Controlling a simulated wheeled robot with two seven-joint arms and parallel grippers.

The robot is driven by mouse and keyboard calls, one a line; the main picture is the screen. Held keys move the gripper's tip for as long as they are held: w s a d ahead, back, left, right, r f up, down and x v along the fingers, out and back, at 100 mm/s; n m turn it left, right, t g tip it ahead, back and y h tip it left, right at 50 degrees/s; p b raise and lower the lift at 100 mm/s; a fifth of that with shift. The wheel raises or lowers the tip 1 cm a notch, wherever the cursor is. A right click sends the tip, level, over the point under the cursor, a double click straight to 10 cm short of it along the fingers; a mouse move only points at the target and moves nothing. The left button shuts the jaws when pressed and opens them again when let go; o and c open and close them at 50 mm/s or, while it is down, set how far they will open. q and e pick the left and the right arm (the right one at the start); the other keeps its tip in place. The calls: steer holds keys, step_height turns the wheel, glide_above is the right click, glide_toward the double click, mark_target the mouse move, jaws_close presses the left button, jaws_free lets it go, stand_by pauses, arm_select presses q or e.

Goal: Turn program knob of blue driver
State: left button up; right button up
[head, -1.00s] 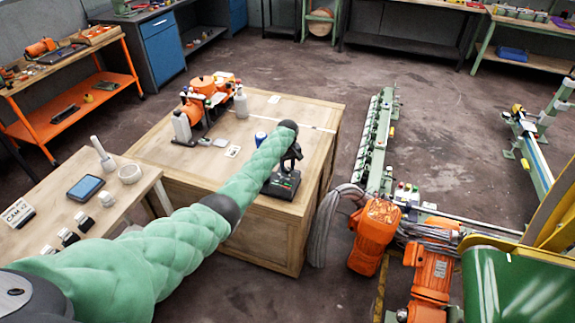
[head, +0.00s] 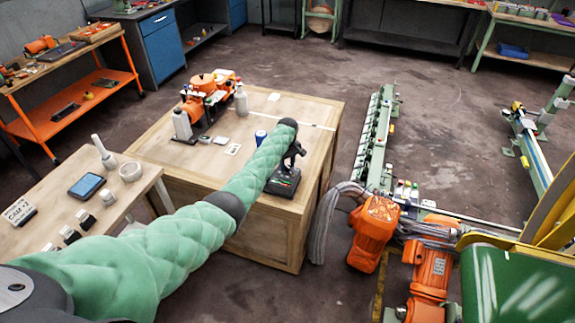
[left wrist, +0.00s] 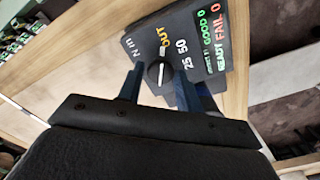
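A dark control box (head: 284,183) stands on the wooden crate table, near its front right corner. In the left wrist view its dark panel (left wrist: 178,30) carries a round knob (left wrist: 155,72) with a pale pointer, yellow "OUT" lettering, the numbers 25 and 50, and a green and red readout. I cannot tell which part is the blue driver. My left gripper (left wrist: 158,78) is over the panel, its two dark blue fingers apart on either side of the knob. I cannot tell whether they touch it. In the head view my left gripper (head: 290,152) is partly hidden by my arm.
A blue can (head: 261,137) stands just left of the box on the crate table (head: 240,215). An orange machine (head: 206,86) and white bottles stand at its back left. A side table (head: 140,185) holds a tablet and small parts. Orange motors (head: 373,230) stand right of the crate.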

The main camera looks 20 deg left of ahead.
mark_target(288, 167)
arm_select(q)
steer(key=shift+o, duration=1.3)
arm_select(e)
steer(key=shift+d, duration=0.15)
arm_select(q)
steer(key=shift+r, duration=0.1)
arm_select(e)
steer(key=shift+d, duration=0.1)
arm_select(q)
steer(key=shift+r, duration=0.25)
step_height(288, 167, up, 6)
steer(key=b, duration=0.2)
steer(key=shift+r+b, duration=0.2)
steer(key=shift+b, duration=0.15)
steer(key=shift+r, duration=0.35)
arm_select(e)
steer(key=w+a, duration=0.1)
steer(key=w, duration=0.5)
steer(key=shift+w+a, duration=0.3)
steer(key=shift+r, duration=0.1)
